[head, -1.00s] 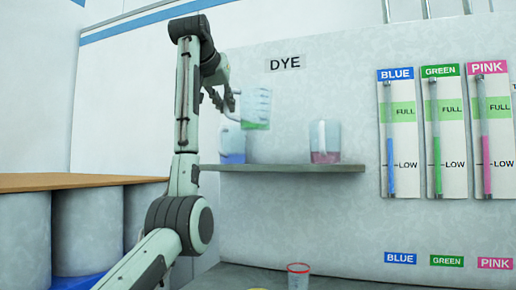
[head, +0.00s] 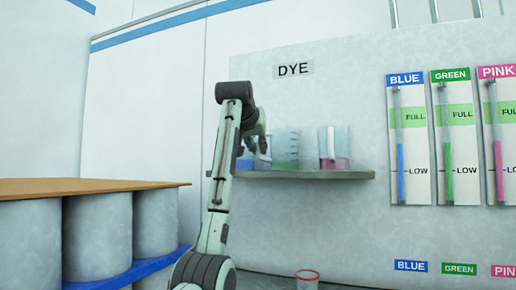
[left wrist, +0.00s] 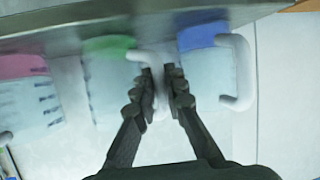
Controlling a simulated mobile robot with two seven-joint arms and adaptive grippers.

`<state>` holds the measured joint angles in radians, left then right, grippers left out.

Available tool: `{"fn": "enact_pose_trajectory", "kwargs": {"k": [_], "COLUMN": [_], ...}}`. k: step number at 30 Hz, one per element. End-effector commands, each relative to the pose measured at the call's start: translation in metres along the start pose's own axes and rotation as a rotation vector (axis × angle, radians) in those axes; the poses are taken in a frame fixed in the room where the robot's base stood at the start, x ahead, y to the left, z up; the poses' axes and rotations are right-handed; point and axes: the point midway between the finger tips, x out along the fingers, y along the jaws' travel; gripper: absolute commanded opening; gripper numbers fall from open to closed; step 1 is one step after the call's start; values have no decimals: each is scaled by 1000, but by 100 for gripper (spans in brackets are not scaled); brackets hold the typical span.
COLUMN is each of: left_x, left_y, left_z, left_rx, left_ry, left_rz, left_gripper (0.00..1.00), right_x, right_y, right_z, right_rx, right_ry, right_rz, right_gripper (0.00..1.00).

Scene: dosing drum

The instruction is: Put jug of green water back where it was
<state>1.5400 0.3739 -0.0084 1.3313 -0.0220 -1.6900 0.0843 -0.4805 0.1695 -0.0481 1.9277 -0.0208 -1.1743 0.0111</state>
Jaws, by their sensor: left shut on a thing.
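The jug of green water (head: 286,147) is upright at shelf height between the pink jug (head: 340,146) and the blue jug (head: 243,164). Its base looks level with the shelf (head: 300,174); I cannot tell if it touches. My left gripper (head: 262,157) is at its left side, shut on its handle. The left wrist view, turned upside down, shows my left gripper (left wrist: 160,72) on the white handle of the green jug (left wrist: 105,85). The blue jug (left wrist: 203,75) is close beside the fingers. The pink jug (left wrist: 25,95) is on the other side. My right gripper is not in view.
A DYE sign (head: 293,69) is on the wall above the shelf. Blue, green and pink gauges (head: 447,145) are on the wall to the right. A red-rimmed cup (head: 307,278) is low at the front. Grey drums (head: 97,238) stand at the left.

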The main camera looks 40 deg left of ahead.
Motion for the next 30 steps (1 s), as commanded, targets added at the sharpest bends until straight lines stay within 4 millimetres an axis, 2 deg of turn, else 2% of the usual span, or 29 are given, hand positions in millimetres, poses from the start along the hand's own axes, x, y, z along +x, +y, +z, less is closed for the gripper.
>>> {"fn": "enact_pose_trajectory", "kwargs": {"k": [8,9,13,24,28,30], "left_x": [1,1,1,-2,-20,-34], "left_y": [0,0,0,0,0,0], "left_z": [3,2,2,-2,-1,0], "left_rx": [-1,0,0,0,0,0], "left_ry": [1,0,0,1,4,5], "left_rz": [0,0,0,0,1,1], "left_gripper": [0,16,32,32,32,32], "right_x": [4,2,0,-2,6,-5], "right_y": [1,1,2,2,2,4], "right_z": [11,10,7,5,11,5], "right_rx": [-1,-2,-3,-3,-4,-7], "right_ry": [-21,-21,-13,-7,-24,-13], "right_rz": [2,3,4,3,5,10], "right_gripper": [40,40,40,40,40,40]}}
